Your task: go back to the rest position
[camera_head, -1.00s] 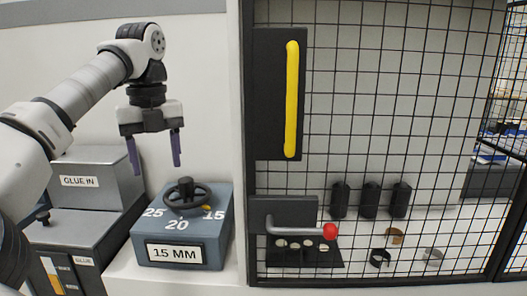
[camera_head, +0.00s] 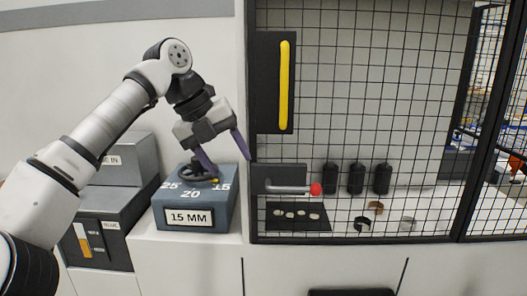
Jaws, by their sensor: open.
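My gripper (camera_head: 224,158) is open and empty, with its two purple fingers apart and tilted down to the right. In the picture it overlaps the back of the dial box (camera_head: 195,216), a blue-grey block with a round black handwheel (camera_head: 198,173) and a plate reading 15 MM. The left finger appears close to the handwheel; I cannot tell whether they touch. The arm reaches in from the lower left.
A mesh cage door with a yellow handle (camera_head: 284,85) and a red-knobbed lever (camera_head: 315,188) stands at the right. Behind the mesh are several black cylinders (camera_head: 356,179) and small rolls. Grey glue units (camera_head: 124,163) stand at the left, partly behind my arm.

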